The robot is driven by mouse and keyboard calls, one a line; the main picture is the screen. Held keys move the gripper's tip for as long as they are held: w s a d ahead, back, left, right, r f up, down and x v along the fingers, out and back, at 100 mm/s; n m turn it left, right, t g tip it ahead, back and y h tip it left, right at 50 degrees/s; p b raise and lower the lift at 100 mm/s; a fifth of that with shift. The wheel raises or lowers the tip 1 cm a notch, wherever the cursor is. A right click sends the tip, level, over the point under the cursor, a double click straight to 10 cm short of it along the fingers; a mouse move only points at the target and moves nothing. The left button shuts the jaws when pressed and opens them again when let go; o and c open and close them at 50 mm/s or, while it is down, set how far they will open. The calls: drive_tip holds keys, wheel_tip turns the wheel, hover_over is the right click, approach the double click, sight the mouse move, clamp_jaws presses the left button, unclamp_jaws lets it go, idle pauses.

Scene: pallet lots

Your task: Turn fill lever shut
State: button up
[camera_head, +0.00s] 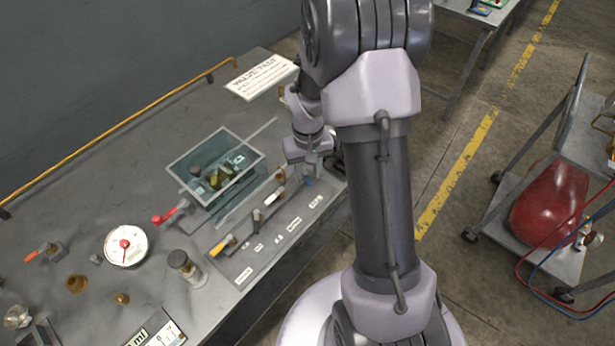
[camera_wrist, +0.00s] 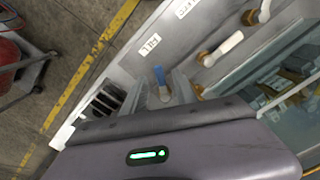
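A lever with a blue handle (camera_wrist: 159,74) stands at the end of the valve panel (camera_head: 262,243). Its blue tip (camera_head: 308,181) shows just below my gripper in the head view. The small label (camera_wrist: 150,44) beside it in the wrist view seems to read FILL. My gripper (camera_wrist: 160,88) is open, with its fingers apart on either side of the blue lever's base. Whether either finger touches the lever is hard to tell. The lever's lower part is partly hidden by the gripper.
A white-handled lever (camera_wrist: 224,47) is next to the blue one. Black-handled (camera_head: 256,218) and yellow-handled (camera_head: 222,245) levers stand farther along the panel. A glass-walled tank (camera_head: 195,160) is behind them. A dial gauge (camera_head: 126,246) and a red-handled valve (camera_head: 168,215) stand left on the bench.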

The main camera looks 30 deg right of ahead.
drive_tip(key=shift+f, duration=0.45)
clamp_jaws()
